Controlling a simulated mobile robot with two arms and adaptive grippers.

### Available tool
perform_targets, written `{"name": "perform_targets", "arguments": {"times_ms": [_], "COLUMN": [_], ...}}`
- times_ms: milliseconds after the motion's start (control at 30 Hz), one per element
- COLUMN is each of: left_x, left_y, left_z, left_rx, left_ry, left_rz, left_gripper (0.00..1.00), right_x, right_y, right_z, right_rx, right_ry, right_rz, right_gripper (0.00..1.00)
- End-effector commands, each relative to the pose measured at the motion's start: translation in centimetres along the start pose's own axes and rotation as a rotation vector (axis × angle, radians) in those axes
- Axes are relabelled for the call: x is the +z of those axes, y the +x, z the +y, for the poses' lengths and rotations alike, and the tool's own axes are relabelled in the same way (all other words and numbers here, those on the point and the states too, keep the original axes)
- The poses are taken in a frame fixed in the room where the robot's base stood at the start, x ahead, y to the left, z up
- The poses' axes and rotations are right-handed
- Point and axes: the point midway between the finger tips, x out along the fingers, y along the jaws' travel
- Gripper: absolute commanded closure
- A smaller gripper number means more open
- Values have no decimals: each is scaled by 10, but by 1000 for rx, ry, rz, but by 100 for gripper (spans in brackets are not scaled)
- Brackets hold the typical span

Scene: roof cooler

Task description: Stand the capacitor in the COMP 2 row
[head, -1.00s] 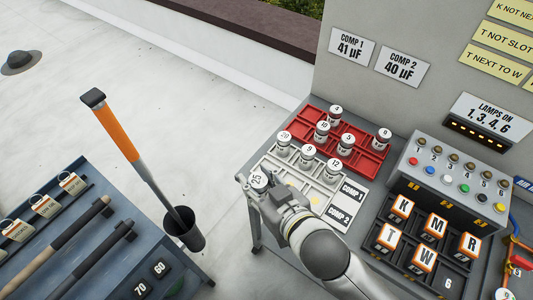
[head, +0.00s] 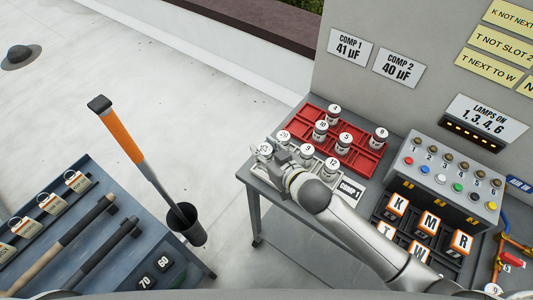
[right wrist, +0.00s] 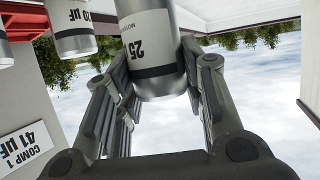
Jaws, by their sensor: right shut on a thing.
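My right gripper (head: 274,154) is shut on a silver-and-white capacitor (head: 264,149), marked 25 in the right wrist view (right wrist: 153,60). It holds the capacitor at the left end of the pale tray (head: 262,172). I cannot tell whether the capacitor touches the tray. Capacitors 20 (head: 284,137), 9 (head: 308,149) and 12 (head: 332,164) stand in the tray's back row, in line with the COMP 1 label (head: 349,188). My right arm hides most of the front row and the COMP 2 label. The wall sign COMP 2 (head: 398,68) reads 40 µF. My left gripper is out of view.
A red tray (head: 362,160) behind holds several other capacitors. A lamp-and-button box (head: 447,172) and lettered blocks (head: 431,223) stand to the right, close to my arm. The table's left edge is near the gripper, with open roof beyond.

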Motion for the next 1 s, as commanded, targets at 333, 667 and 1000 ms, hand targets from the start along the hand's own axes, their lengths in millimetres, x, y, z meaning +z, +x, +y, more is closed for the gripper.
{"name": "perform_targets", "arguments": {"times_ms": [333, 667, 1000], "left_x": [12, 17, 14], "left_y": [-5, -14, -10], "left_z": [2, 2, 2], "left_rx": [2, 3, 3], "left_ry": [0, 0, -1], "left_rz": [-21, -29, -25], "left_gripper": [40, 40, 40], "right_x": [12, 38, 42], "right_y": [17, 27, 29], "right_z": [10, 9, 9], "right_rx": [0, -1, -1], "right_ry": [0, 0, 1], "right_rz": [1, 1, 2], "right_gripper": [89, 89, 89]}}
